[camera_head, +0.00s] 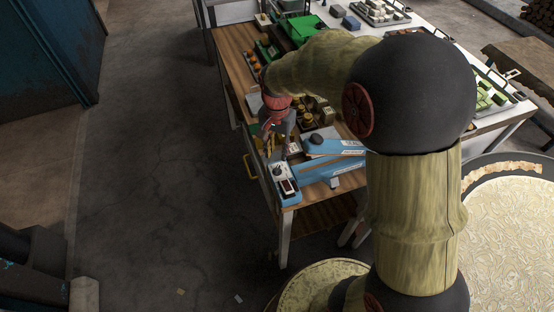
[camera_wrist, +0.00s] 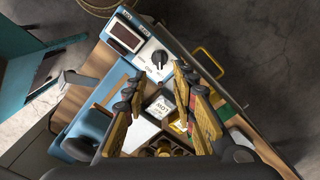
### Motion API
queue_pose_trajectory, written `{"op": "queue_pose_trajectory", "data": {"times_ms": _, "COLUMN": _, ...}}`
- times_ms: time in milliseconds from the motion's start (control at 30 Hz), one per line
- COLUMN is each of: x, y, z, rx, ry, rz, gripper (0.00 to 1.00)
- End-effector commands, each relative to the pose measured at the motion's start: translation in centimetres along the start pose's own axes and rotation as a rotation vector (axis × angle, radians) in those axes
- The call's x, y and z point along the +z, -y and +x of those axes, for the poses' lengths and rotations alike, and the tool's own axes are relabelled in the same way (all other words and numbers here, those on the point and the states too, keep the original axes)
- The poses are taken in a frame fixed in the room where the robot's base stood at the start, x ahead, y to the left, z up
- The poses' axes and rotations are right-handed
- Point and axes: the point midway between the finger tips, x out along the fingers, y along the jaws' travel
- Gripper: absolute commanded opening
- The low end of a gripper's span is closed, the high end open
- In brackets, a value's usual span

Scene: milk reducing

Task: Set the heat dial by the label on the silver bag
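The heat dial is a dark round knob (camera_wrist: 159,59) on the white face of a blue box (camera_wrist: 125,38), beside a dark red display (camera_wrist: 124,36). The blue box also shows in the head view (camera_head: 285,187) at the table's near left corner. A small grey-silver bag (camera_wrist: 161,104) lies behind the dial, with a white label that appears to read "LOW", tilted in the wrist view. My gripper (camera_wrist: 158,75) is open and empty. Its fingers frame the bag, and their tips point toward the dial without visible contact. The arm partly hides the area in the head view (camera_head: 276,132).
A larger blue device (camera_head: 330,170) with a white label stands right of the dial box. Small jars (camera_head: 306,120) and a green tray (camera_head: 300,28) are farther along the wooden table. A yellow handle (camera_wrist: 208,62) juts from the table edge; the floor beyond is clear.

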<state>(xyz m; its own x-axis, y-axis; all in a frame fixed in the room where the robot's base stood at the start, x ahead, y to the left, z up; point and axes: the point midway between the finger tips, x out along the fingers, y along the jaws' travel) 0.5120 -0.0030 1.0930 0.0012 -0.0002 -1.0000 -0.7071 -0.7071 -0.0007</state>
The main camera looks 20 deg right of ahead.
Motion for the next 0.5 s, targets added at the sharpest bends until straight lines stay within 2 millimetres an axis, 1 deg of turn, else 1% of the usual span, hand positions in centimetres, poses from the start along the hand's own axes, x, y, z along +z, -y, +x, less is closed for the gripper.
{"op": "queue_pose_trajectory", "data": {"times_ms": 33, "x": 0.0, "y": 0.0, "z": -1.0, "rx": -0.002, "ry": -0.002, "rz": 0.0, "gripper": 0.27}}
{"op": "queue_pose_trajectory", "data": {"times_ms": 200, "x": 0.0, "y": 0.0, "z": -3.0, "rx": -0.001, "ry": -0.001, "rz": 0.0, "gripper": 0.27}}
{"op": "queue_pose_trajectory", "data": {"times_ms": 333, "x": 0.0, "y": 0.0, "z": -3.7, "rx": 0.001, "ry": 0.001, "rz": 0.0, "gripper": 0.27}}
{"op": "queue_pose_trajectory", "data": {"times_ms": 500, "x": 0.0, "y": 0.0, "z": -3.8, "rx": 0.001, "ry": 0.001, "rz": 0.0, "gripper": 0.27}}
